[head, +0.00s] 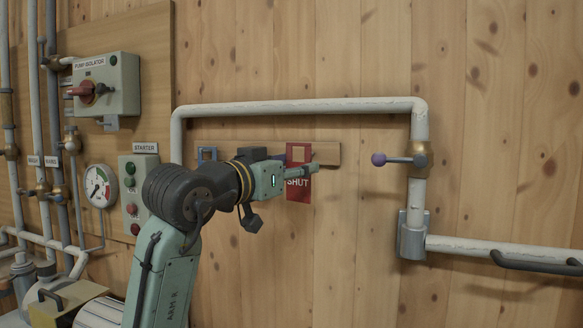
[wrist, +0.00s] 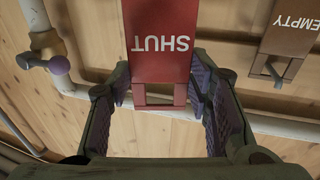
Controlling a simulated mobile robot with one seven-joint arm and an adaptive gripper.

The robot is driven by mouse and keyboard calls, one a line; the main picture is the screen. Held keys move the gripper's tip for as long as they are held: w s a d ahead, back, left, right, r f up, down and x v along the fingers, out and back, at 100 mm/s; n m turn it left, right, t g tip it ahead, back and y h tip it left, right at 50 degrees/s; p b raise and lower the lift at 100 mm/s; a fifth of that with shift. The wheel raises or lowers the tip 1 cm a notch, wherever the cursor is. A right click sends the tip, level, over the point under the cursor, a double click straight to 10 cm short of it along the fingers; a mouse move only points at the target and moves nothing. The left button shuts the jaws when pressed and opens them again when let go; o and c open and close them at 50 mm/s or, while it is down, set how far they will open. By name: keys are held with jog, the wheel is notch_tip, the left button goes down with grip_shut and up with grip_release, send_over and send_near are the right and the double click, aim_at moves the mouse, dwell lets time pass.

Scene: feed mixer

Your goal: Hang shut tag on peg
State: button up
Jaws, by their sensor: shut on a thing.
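The red shut tag (head: 298,188) is at my gripper (head: 318,168) in the head view, in front of a wooden peg board (head: 328,153). In the wrist view the tag (wrist: 160,38) shows its white word SHUT upside down. Its frame-like end lies between the two fingers of my gripper (wrist: 160,92), which is shut on it. The peg for this tag is hidden or too small to make out, so I cannot tell whether the tag touches it.
A brown EMPTY tag (wrist: 290,35) hangs beside it in the wrist view. A blue tag (head: 207,154) is at the board's left end. A white pipe (head: 300,106) runs above and down the right, with a purple-knobbed valve (head: 400,160). Bare planks lie below the board.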

jog(key=w+d+f+p, duration=0.1)
jog(key=w+d, duration=0.1)
jog(key=w, duration=0.5)
jog(key=shift+d+f, duration=0.15)
jog(key=shift+f, duration=0.05)
dwell(0.5)
dwell(0.6)
jog(key=o, duration=1.2)
